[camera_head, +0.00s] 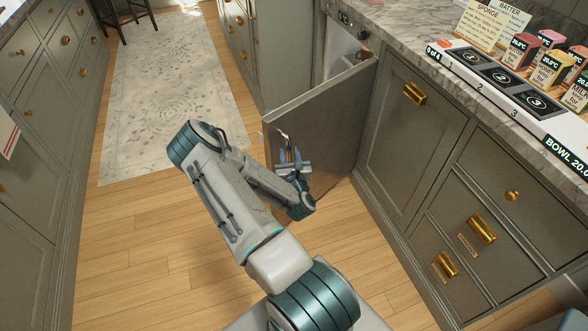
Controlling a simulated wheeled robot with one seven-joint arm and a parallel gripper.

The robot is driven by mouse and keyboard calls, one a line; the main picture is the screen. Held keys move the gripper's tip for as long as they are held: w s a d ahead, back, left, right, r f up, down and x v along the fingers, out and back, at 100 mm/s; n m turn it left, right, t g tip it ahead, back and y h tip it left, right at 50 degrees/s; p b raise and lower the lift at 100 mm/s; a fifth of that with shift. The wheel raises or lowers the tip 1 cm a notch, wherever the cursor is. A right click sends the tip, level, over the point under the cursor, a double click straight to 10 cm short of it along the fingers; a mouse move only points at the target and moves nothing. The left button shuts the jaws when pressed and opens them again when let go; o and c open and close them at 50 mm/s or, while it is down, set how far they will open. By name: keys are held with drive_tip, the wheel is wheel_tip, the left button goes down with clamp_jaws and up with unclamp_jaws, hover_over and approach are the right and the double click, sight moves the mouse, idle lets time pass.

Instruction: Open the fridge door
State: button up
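The fridge door (325,118) is a grey metal panel under the counter. It stands swung out from the cabinet front, and part of the pale fridge interior (344,48) shows behind its top edge. A thin metal handle (283,137) is on the door's outer face near its free edge. My gripper (290,155) is in front of that face, close to the handle. Whether a finger touches the handle or door cannot be told. My arm hides the lower part of the free edge.
The marble counter (400,45) holds a white numbered tray (468,57) with several small cartons. Grey cabinets with brass handles (415,94) stand right of the door. A stool (122,18) stands far back.

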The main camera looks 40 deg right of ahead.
drive_tip(key=v, duration=1.2)
